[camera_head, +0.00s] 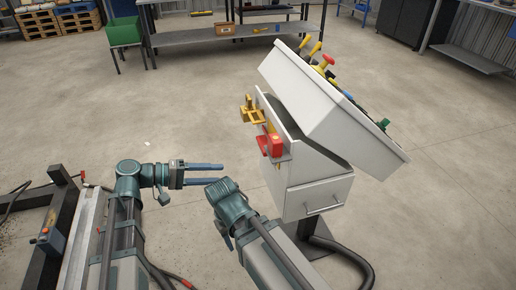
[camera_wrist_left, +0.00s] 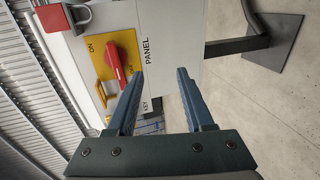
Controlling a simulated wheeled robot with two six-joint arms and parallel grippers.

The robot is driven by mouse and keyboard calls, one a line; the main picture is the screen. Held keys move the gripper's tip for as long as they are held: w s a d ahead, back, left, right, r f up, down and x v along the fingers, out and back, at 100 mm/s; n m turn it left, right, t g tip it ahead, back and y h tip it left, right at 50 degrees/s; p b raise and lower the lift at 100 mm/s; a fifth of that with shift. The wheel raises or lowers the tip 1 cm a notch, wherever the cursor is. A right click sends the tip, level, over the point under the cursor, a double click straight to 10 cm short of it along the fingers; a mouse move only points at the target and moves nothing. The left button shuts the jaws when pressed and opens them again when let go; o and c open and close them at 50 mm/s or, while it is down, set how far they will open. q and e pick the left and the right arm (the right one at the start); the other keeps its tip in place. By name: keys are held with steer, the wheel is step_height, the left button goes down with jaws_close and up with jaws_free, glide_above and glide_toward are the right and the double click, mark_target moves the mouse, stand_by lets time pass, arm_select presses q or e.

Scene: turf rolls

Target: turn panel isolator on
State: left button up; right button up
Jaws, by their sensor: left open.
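The panel isolator has a red rotary handle (camera_wrist_left: 115,62) on a yellow plate (camera_wrist_left: 103,70) marked ON, beside the word PANEL, in the left wrist view. In the head view, red parts (camera_head: 274,146) and a yellow fitting (camera_head: 251,110) stick out from the left face of the white control panel (camera_head: 318,190); which is the isolator is hard to tell. My left gripper (camera_head: 205,175) is open and empty, left of that face and apart from it. In the wrist view its fingers (camera_wrist_left: 160,73) point toward the panel, with the handle left of them. My right gripper's fingers do not show.
A red padlock (camera_wrist_left: 54,17) hangs near the plate. The sloped console (camera_head: 330,105) carries several knobs and levers above the panel. My right arm (camera_head: 231,202) stands close to the cabinet's lower left. The floor behind my left gripper is clear.

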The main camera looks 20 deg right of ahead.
arm_select(q)
step_height(320, 180, up, 6)
steer(key=w+h, duration=0.1)
steer(key=h, duration=0.2)
steer(key=d, duration=1.4)
steer(key=shift+w, duration=0.45)
steer(key=shift+f, duration=0.1)
steer(key=shift+c, duration=0.3)
jaws_close()
